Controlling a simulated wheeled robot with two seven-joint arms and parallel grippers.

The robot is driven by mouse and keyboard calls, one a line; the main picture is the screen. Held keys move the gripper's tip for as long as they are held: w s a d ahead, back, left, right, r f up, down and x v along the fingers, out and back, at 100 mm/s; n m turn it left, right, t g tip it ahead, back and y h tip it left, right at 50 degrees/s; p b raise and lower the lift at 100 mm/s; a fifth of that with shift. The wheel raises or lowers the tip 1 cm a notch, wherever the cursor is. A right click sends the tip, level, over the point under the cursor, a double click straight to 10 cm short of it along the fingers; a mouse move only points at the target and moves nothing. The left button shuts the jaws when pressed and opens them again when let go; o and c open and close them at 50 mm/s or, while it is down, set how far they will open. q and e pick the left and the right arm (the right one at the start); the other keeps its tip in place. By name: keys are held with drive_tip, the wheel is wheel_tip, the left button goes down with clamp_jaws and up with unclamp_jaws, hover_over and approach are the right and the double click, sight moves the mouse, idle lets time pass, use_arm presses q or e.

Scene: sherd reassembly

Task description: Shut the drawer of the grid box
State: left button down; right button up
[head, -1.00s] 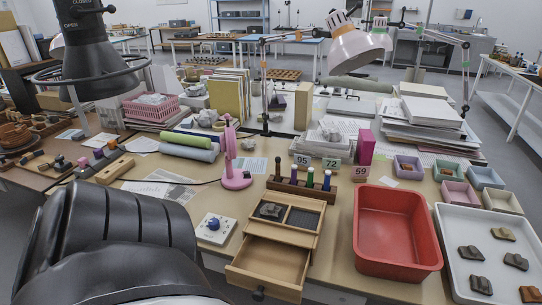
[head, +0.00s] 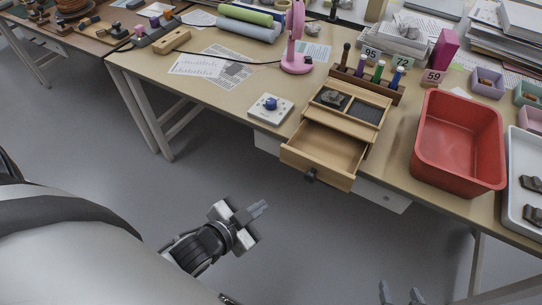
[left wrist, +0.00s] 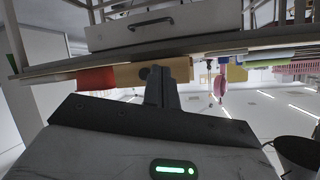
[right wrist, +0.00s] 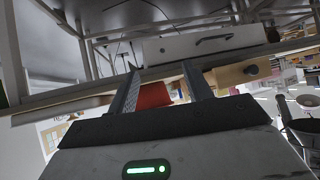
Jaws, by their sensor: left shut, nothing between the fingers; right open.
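The wooden grid box (head: 345,128) stands at the table's front edge with its drawer (head: 325,150) pulled out toward me. The drawer is empty and has a dark round knob (head: 310,175) on its front. The drawer also shows in the left wrist view (left wrist: 172,70) and in the right wrist view (right wrist: 232,76). My left gripper (head: 260,209) is shut and empty, in front of the table and apart from the drawer. My right gripper (head: 400,291) is open and empty at the bottom edge, to the right of the drawer and apart from it.
A rack of tools (head: 368,82) is behind the box. A white under-table drawer (right wrist: 205,45) has a handle. Floor space before the table is free.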

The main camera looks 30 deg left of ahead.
use_arm(q)
drive_tip(key=w+d+m+h+b, duration=0.2)
drive_tip(key=w+m+h, duration=0.3)
drive_tip(key=m, duration=0.5)
drive_tip(key=w+d+m+h+b, duration=0.3)
drive_tip(key=w+m+h+b, duration=0.2)
drive_tip(key=m, duration=0.6)
drive_tip(key=shift+f+m+h, duration=0.25)
drive_tip(key=shift+m+h, duration=0.05)
drive_tip(key=shift+h, duration=0.2)
use_arm(e)
drive_tip(key=shift+t+y, duration=0.3)
drive_tip(key=shift+y, duration=0.1)
drive_tip(key=f, duration=0.1)
drive_tip(key=a+f, duration=0.1)
drive_tip(key=f, duration=0.1)
drive_tip(key=shift+w+a+f, duration=0.3)
drive_tip(key=shift+w, duration=0.05)
